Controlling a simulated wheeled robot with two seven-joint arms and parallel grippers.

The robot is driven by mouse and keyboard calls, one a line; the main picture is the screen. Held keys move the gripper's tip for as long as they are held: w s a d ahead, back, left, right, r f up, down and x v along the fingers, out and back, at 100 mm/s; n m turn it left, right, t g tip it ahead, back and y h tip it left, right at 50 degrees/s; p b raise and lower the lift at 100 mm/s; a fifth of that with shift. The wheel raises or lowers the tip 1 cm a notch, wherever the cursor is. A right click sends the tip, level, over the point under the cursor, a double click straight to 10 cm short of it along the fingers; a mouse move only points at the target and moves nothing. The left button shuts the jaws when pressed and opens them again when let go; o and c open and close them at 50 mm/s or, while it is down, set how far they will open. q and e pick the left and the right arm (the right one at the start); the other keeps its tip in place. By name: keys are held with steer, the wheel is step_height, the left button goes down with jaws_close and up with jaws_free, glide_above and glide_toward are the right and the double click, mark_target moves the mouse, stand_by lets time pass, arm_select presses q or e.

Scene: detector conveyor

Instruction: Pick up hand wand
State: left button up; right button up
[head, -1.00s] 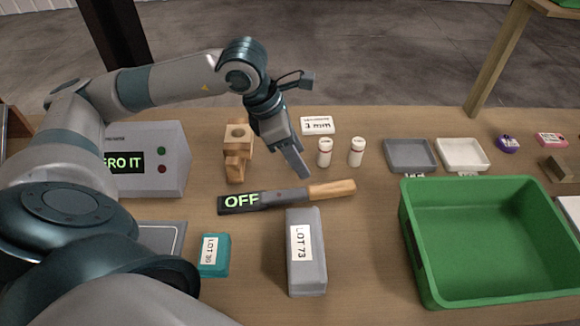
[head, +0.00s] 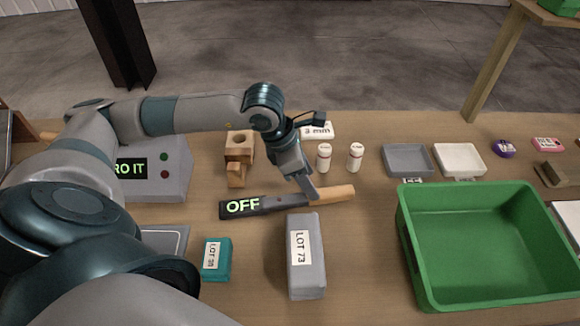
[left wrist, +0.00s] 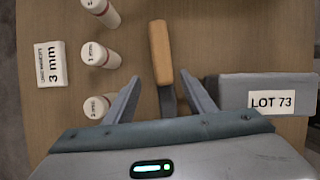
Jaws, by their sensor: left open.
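The hand wand (head: 273,204) lies on the table, with a dark body reading "OFF" at its left and a wooden handle (head: 334,194) at its right. My left gripper (head: 313,196) is low over the wand, where the dark body meets the handle. In the left wrist view the handle (left wrist: 161,52) points away between the two open fingers (left wrist: 161,95), and nothing is held. The wand's body is mostly hidden there by the gripper. My right gripper is not in view.
A grey LOT 73 block (head: 306,258) lies just in front of the wand. White bottles (head: 324,158) and a wooden stand (head: 238,157) are behind it. A green bin (head: 487,245) is to the right, and a teal LOT block (head: 217,259) at the front left.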

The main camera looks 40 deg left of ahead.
arm_select(q)
steer(key=shift+d+f, duration=0.25)
steer(key=p+x, duration=0.2)
steer(key=x, duration=0.1)
steer(key=shift+s+d, duration=0.1)
steer(key=shift+d, duration=0.05)
steer(key=shift+d+f, duration=0.1)
steer(key=shift+f, duration=0.45)
jaws_close()
